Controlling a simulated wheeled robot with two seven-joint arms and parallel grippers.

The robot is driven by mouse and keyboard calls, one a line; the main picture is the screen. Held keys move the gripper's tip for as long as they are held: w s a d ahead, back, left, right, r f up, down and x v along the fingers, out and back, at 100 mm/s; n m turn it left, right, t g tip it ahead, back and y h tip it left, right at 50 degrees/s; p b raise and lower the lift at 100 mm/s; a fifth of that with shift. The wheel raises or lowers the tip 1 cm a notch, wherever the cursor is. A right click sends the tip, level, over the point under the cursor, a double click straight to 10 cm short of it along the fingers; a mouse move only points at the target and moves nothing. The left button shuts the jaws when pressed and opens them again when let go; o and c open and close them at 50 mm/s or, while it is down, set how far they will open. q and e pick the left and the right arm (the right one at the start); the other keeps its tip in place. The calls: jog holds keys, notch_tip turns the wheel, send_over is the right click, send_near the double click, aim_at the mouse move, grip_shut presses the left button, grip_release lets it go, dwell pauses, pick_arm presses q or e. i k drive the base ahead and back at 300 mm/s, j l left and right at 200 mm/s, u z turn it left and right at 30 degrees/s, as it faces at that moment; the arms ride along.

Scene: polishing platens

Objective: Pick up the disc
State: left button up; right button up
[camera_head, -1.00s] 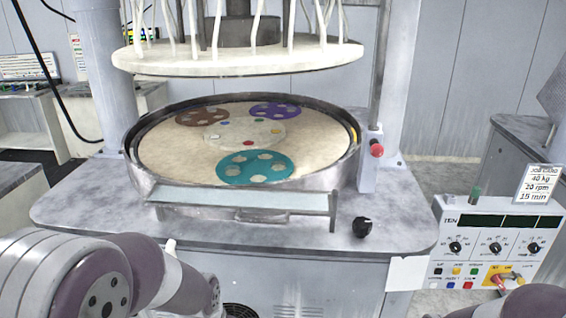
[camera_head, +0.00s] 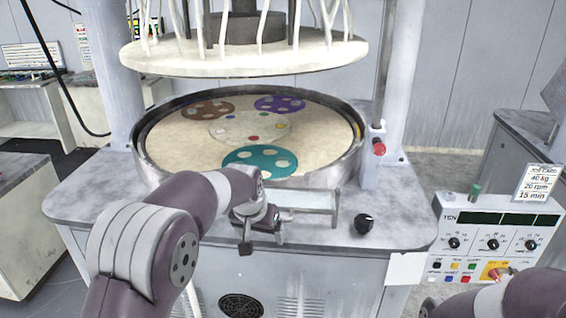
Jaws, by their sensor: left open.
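A round platen (camera_head: 165,160) with a metal rim holds three carriers: teal (camera_head: 230,158) at the front, brown (camera_head: 200,108) at the back left, purple (camera_head: 280,104) at the back right. Pale discs or holes show in the carriers; I cannot tell which. Small coloured spots, one of them red (camera_head: 254,138), lie around the pale centre. My left gripper (camera_head: 262,230) is open, in front of the platen's rim by the front ledge, apart from the carriers. My left forearm hides part of the front rim. My right arm shows only at the bottom right; its gripper is not in view.
A pale upper plate (camera_head: 240,56) with hoses hangs above the platen. A black knob (camera_head: 364,224) stands on the machine deck, and a red knob (camera_head: 378,149) is on the right post. A control panel (camera_head: 490,240) stands at the right.

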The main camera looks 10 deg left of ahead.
aim_at(282, 162)
jog(key=i, duration=1.5)
